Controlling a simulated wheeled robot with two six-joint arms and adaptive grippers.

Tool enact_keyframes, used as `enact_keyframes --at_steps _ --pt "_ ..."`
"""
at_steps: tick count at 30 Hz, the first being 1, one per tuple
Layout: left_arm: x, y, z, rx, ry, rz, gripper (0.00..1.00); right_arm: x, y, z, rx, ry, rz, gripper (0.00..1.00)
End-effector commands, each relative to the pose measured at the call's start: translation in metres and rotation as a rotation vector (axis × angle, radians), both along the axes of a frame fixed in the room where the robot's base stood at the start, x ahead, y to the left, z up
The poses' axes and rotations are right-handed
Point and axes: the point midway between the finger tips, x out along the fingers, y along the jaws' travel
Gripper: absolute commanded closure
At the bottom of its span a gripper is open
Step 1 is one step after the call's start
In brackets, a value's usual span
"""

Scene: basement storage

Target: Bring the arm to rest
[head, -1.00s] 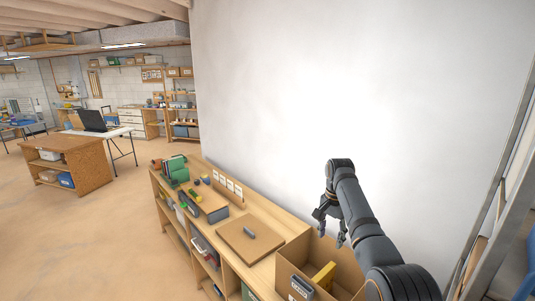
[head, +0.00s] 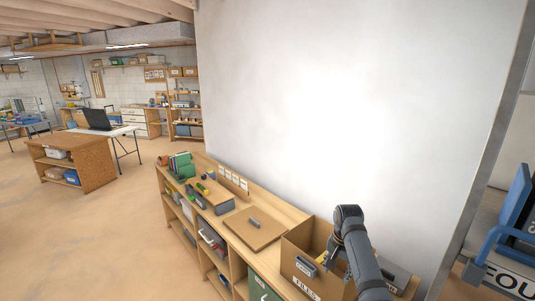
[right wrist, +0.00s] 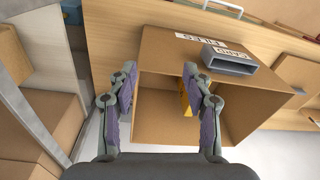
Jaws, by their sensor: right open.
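My right gripper (head: 337,258) is over the open cardboard box marked FILES (head: 303,281) in the head view. In the right wrist view its two fingers (right wrist: 158,78) are spread, with nothing between them, and the box (right wrist: 165,52) lies beyond them. A small part of something yellow (right wrist: 185,102) shows inside the box, partly hidden by a finger. A grey open-ended holder (right wrist: 229,60) is at the box's edge. My left gripper is not in view.
The box stands on a long low wooden shelf unit (head: 285,213) along a white wall. A flat brown board (head: 255,229) with a small grey piece and a grey-fronted tray (head: 213,197) are further left. A metal-framed rack (head: 470,195) is at the right. The floor at left is open.

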Motion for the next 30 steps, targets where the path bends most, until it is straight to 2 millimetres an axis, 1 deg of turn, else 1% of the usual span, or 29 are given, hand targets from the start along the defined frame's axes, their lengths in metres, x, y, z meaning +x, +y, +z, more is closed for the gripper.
enact_keyframes --at_steps 1,2,5,6,8,9,11,12,15,18,24,30 --pt "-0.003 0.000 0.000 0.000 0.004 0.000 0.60 -0.012 -0.004 -0.017 -0.006 -0.005 0.022 0.50" --pt "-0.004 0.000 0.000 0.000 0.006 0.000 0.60 -0.019 -0.006 -0.026 -0.010 -0.011 0.041 0.50" --pt "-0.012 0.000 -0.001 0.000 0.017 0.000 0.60 -0.051 -0.014 -0.059 -0.031 -0.036 0.114 0.50" --pt "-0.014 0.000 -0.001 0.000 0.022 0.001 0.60 -0.069 -0.018 -0.072 -0.043 -0.050 0.154 0.50" --pt "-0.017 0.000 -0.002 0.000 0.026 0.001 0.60 -0.101 -0.023 -0.090 -0.065 -0.069 0.221 0.50" --pt "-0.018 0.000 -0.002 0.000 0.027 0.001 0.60 -0.123 -0.026 -0.098 -0.079 -0.084 0.268 0.50" --pt "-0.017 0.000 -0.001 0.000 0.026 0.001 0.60 -0.154 -0.029 -0.106 -0.102 -0.103 0.335 0.50" --pt "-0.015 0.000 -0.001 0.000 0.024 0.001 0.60 -0.172 -0.030 -0.108 -0.115 -0.115 0.376 0.50" --pt "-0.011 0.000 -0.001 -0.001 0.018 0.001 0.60 -0.209 -0.031 -0.108 -0.139 -0.135 0.459 0.50" --pt "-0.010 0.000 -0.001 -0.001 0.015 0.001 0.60 -0.239 -0.030 -0.103 -0.159 -0.151 0.527 0.50" --pt "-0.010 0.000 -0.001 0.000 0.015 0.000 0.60 -0.285 -0.027 -0.088 -0.187 -0.177 0.639 0.50" --pt "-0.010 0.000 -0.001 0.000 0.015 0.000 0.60 -0.321 -0.023 -0.069 -0.208 -0.199 0.733 0.50"
